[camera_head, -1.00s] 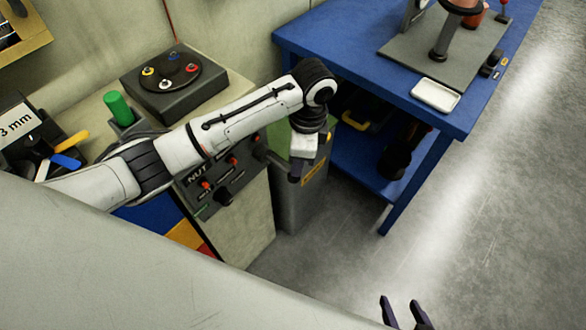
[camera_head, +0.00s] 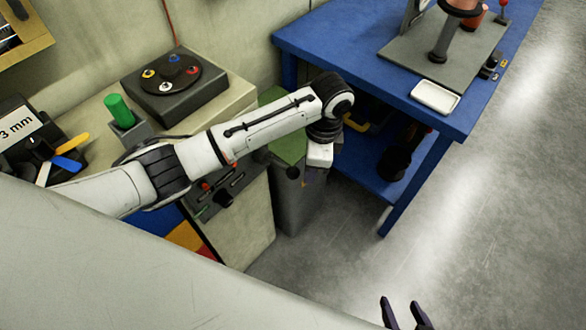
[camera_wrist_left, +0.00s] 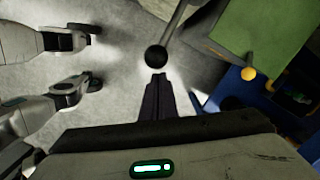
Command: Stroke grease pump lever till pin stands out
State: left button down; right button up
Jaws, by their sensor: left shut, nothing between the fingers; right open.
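The grease pump appears to be the grey cabinet with a green top (camera_head: 288,147), standing between the pale console and the blue table. A black ball knob (camera_head: 292,172) shows at its front. In the left wrist view, the ball knob (camera_wrist_left: 156,58) sits on a grey lever rod (camera_wrist_left: 178,20), just beyond my left fingertips. My left gripper (camera_wrist_left: 157,78) is shut and empty; whether it touches the knob is unclear. In the head view, my left gripper (camera_head: 308,180) is partly hidden beside the knob. My right gripper (camera_head: 406,308) is open and empty at the bottom edge. I cannot make out the pin.
A blue table (camera_head: 345,45) with a white tray (camera_head: 435,97) stands to the right, its lower shelf close to my left wrist. The pale console (camera_head: 243,215) with a dark turntable (camera_head: 172,78) stands to the left. The floor (camera_head: 480,230) at right is clear.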

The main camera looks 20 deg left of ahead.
pick_arm(q)
notch_tip(320, 180, up, 10)
jog(key=shift+w+d, duration=0.15)
jog(key=shift+d, duration=0.25)
dwell(0.3)
jog(key=shift+r, duration=0.1)
dwell(1.3)
jog(key=shift+s+a, duration=0.25)
jog(key=shift+a, duration=0.55)
jog(key=shift+s+a, duration=0.25)
jog(key=shift+a, duration=0.55)
